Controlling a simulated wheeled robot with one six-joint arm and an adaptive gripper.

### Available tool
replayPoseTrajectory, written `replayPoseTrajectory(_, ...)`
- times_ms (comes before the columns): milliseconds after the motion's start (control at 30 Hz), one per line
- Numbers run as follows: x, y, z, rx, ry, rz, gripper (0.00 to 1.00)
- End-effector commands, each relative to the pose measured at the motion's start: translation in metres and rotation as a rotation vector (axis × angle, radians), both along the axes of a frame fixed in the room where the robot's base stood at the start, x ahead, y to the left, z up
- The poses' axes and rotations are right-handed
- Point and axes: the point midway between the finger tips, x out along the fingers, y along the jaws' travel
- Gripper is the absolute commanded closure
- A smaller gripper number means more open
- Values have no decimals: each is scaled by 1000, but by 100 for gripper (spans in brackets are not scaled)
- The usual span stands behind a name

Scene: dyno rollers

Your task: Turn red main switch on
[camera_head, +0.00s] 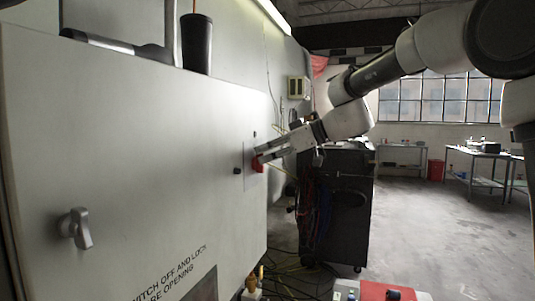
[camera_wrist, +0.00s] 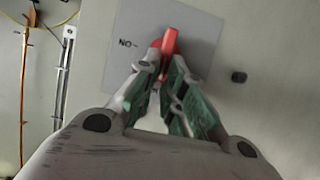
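The red main switch (camera_head: 257,167) is on a grey plate on the side of the large pale cabinet. In the wrist view its red handle (camera_wrist: 169,41) stands on the grey plate (camera_wrist: 198,35), beside lettering that reads "NO-" in the picture. My gripper (camera_head: 262,156) reaches the plate from the right. In the wrist view the fingertips of my gripper (camera_wrist: 164,64) lie close on both sides of the handle, with only a narrow gap between them, and appear shut on it. The fingers hide the handle's lower part.
The cabinet (camera_head: 120,150) fills the left, with a grey knob (camera_head: 76,228) low on its front and a dark cup (camera_head: 196,44) on top. A black tool cart (camera_head: 340,215) stands behind my gripper. Cables lie on the floor. The floor at right is open.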

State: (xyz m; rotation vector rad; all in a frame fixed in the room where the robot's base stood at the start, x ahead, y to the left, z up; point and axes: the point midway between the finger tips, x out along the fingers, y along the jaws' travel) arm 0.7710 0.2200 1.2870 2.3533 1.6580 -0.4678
Motion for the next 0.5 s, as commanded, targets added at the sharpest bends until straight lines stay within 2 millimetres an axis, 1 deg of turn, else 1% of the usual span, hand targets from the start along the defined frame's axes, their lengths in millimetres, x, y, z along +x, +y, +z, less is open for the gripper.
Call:
replayPoseTrajectory(300, 0, 0, 0, 4, 12, 0, 100)
replayPoseTrajectory(500, 3, -2, 0, 28, 78, -1, 100)
